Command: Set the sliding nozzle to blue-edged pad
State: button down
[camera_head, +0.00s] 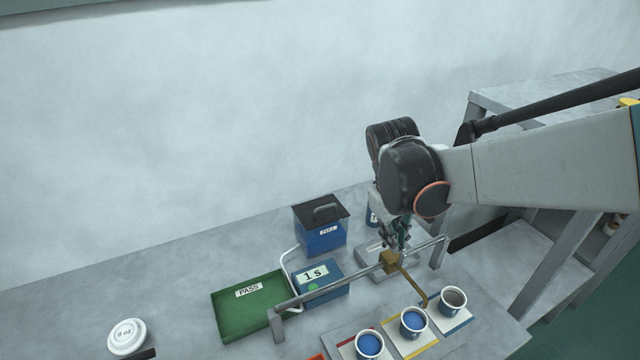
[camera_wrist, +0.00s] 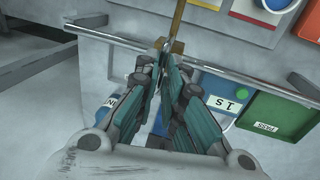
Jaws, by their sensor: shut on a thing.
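The sliding nozzle is a brass block (camera_head: 390,263) on a grey rail (camera_head: 335,288), with a bent brass tube. The tube's tip hangs between the middle and right cups. My gripper (camera_head: 394,244) is above the block, shut on the nozzle's top part. The wrist view shows my fingertips (camera_wrist: 164,58) closed at the brass block (camera_wrist: 176,46); the grasped part is mostly hidden. The blue-edged pad (camera_head: 462,321) is at the right, under a cup with dark contents (camera_head: 453,299). The yellow-edged pad (camera_head: 428,341) is in the middle, under a blue-filled cup (camera_head: 413,321).
A red-edged pad with a blue-filled cup (camera_head: 369,344) is at the left of the row. A green PASS tray (camera_head: 228,327), a blue 1 S box (camera_head: 330,284) and a dark-lidded blue bin (camera_head: 320,238) stand behind the rail. A white 8 OZ lid (camera_head: 127,336) lies far left.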

jog(key=w+d, duration=0.1)
jog(key=d, duration=0.2)
jog(key=w+d, duration=0.1)
jog(key=d, duration=0.2)
jog(key=w+d, duration=0.1)
jog(key=d, duration=0.2)
jog(key=shift+w+d+p, duration=0.25)
jog(key=shift+w+p, duration=0.1)
jog(key=shift+p, duration=0.05)
jog(key=c, duration=1.8)
grip_release()
jog(key=shift+o, duration=0.6)
jog(key=shift+w+d, duration=0.1)
jog(key=shift+d, duration=0.05)
jog(key=shift+r, duration=0.15)
notch_tip(320, 180, up, 12)
jog(key=s+a, duration=0.1)
jog(key=a, duration=0.1)
jog(key=shift+a+f, duration=0.2)
jog(key=shift+f, duration=0.05)
jog(key=shift+s, duration=0.15)
